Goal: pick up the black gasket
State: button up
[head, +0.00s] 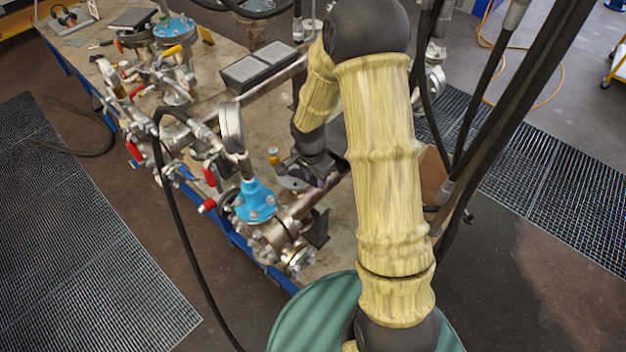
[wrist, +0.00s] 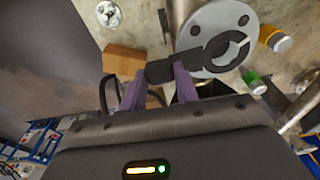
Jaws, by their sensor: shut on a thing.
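In the wrist view the black gasket (wrist: 231,51) shows as a dark ring with a gap, joined to a thick black tab. My gripper (wrist: 160,73) has its two purple fingers on either side of the tab, shut on it. The ring lies over or against the face of a round grey flange (wrist: 213,20) with bolt holes; I cannot tell whether they touch. In the head view my gripper (head: 305,175) is low over the bench, behind the blue-topped valve (head: 255,203). The gasket cannot be made out there.
A yellow-banded jar (wrist: 274,38) and a green-banded jar (wrist: 254,82) stand close to the flange. A cardboard box (wrist: 122,62) is to the left. In the head view, pipes and valves with red handles (head: 134,152) crowd the bench's left side. A black cable (head: 180,230) hangs in front.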

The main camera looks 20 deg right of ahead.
notch_tip(320, 180, up, 8)
jog(key=shift+f+b, duration=0.1)
jog(key=shift+b, duration=0.8)
